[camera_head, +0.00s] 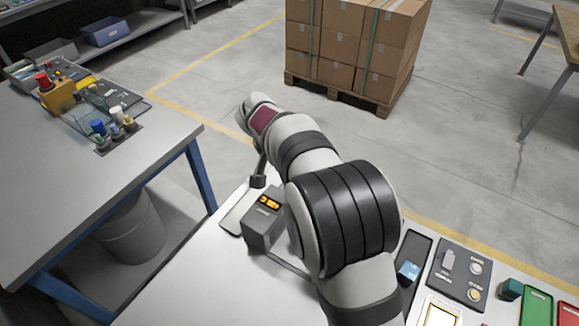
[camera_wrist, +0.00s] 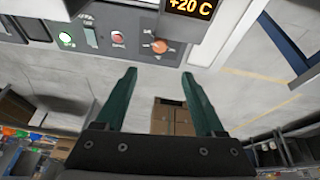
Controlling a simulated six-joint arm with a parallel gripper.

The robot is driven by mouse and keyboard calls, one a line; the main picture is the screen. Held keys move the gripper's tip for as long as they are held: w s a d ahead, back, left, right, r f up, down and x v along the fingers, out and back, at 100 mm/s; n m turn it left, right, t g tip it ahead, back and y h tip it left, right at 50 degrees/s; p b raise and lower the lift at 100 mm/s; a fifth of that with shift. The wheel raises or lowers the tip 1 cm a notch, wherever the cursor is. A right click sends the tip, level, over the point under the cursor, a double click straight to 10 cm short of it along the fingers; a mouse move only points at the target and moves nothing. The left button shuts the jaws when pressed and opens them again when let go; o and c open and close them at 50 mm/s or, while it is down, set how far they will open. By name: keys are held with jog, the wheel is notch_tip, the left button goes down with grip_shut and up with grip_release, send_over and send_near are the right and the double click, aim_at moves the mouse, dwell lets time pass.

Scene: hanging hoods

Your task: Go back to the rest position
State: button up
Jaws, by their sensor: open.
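My gripper (camera_wrist: 159,76) shows in the wrist view with its two green fingers spread apart and nothing between them. In the head view my arm reaches from the bottom up and to the left over the near table, and the gripper itself cannot be made out there. In the wrist view a panel with a lit "+20 C" display (camera_wrist: 190,8), an orange knob (camera_wrist: 159,46) and several buttons lies beyond the fingertips. I cannot tell how far the panel is from the fingers.
A grey box with an orange display (camera_head: 262,228) stands on the near table (camera_head: 185,290), left of my arm. Green (camera_head: 537,306) and red trays lie at right. A blue-legged workbench (camera_head: 60,190) with devices stands left. Strapped cartons (camera_head: 340,35) stand on the floor behind.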

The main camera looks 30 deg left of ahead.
jog(key=shift+s+r, duration=0.2)
jog(key=shift+r, duration=0.25)
jog(key=d+r+m+g, duration=0.2)
jog(key=d+r, duration=0.3)
jog(key=d, duration=0.9)
jog(key=s+d+r+m+g, duration=0.1)
jog(key=s+d+r+m, duration=0.15)
jog(key=s+d, duration=0.95)
jog(key=s+d+f+m+g+y, duration=0.1)
jog(key=s+d, duration=0.2)
jog(key=s, duration=0.4)
jog(key=s+d+f+m+y, duration=0.1)
jog(key=s+d, duration=0.3)
jog(key=s, duration=0.2)
jog(key=shift+s+d+g, duration=0.25)
jog(key=shift+s+g, duration=0.1)
jog(key=shift+g, duration=0.05)
jog(key=shift+c, duration=0.3)
